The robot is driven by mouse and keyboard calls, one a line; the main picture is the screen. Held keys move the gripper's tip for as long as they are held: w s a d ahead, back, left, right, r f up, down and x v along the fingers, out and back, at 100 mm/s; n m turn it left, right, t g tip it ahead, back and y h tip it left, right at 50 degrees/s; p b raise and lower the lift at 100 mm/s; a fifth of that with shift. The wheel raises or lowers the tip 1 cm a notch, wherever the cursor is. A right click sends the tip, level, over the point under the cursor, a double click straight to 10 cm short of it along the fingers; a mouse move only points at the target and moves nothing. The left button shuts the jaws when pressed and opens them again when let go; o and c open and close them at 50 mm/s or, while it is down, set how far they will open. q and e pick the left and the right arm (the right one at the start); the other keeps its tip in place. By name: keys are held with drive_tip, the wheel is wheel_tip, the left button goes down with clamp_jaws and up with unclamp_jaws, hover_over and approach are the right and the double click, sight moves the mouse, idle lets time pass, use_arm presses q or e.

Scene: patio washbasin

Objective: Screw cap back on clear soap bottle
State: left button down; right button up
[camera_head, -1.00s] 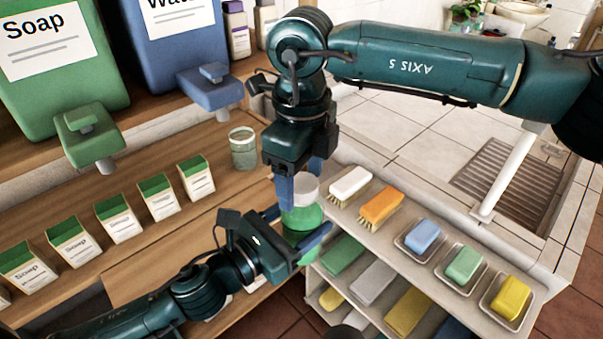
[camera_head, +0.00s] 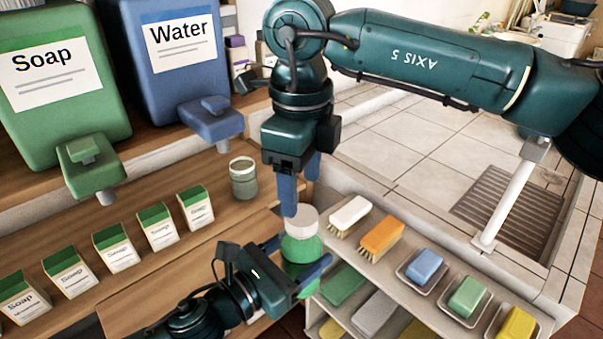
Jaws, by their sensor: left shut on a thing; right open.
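The clear soap bottle (camera_head: 300,249) holds green liquid and stands upright in the middle of the view. Its white cap (camera_head: 303,220) sits on top of the bottle; I cannot tell how tightly. My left gripper (camera_head: 305,265) is shut around the bottle's body from the lower left. My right gripper (camera_head: 301,190) points down above the cap. Its blue fingers are open, with the tips just over or beside the cap and nothing held between them.
A green soap dispenser (camera_head: 65,110) and a blue water dispenser (camera_head: 180,75) stand at upper left. A glass jar (camera_head: 243,180) and several soap cartons (camera_head: 158,230) are on the wooden counter (camera_head: 120,192). Brushes and sponges on trays line the shelf (camera_head: 345,240) at right.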

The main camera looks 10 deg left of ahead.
sight(302, 214)
wheel_tip(302, 214, up, 2)
drive_tip(key=n, duration=0.4)
drive_tip(key=shift+r, duration=0.25)
drive_tip(key=shift+f, duration=4.05)
drive_tip(key=c, duration=1)
drive_tip(key=o, duration=1.1)
drive_tip(key=shift+o, duration=0.2)
drive_tip(key=shift+r, duration=0.1)
